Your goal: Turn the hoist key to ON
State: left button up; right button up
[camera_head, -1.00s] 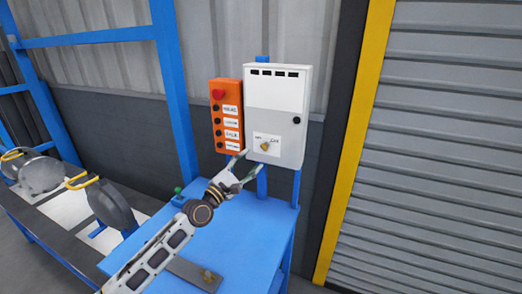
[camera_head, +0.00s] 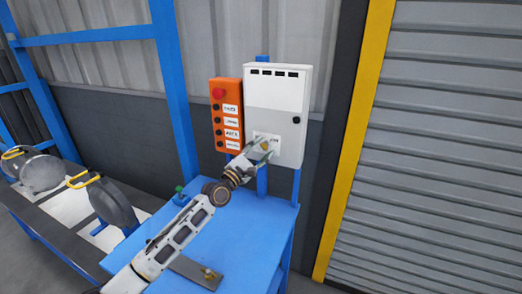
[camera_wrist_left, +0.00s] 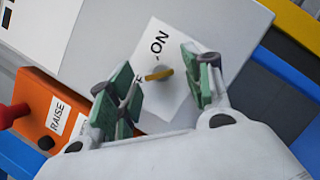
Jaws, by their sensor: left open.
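The hoist key (camera_wrist_left: 159,74) is a small yellow-brass piece on a white label plate, low on the front of the white control box (camera_head: 276,92). In the left wrist view the plate (camera_wrist_left: 172,100) reads "ON" beside the key. My left gripper (camera_head: 262,147) is at the plate, in front of the key. In the left wrist view its green-padded fingers (camera_wrist_left: 162,88) are apart, one on each side of the key. I cannot tell whether they touch it. In the head view the gripper partly covers the key. My right gripper is not in view.
An orange button pendant (camera_head: 227,116) with a red knob hangs just left of the box. A blue table (camera_head: 225,235) stands below, with a grey metal plate (camera_head: 196,271) on it. Blue posts, a yellow-edged frame and a shutter (camera_head: 440,150) surround the area.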

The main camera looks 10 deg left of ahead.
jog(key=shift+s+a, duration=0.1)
pick_arm(q)
jog(key=shift+c, duration=0.9)
jog(key=c, duration=0.9)
jog(key=shift+o, duration=0.2)
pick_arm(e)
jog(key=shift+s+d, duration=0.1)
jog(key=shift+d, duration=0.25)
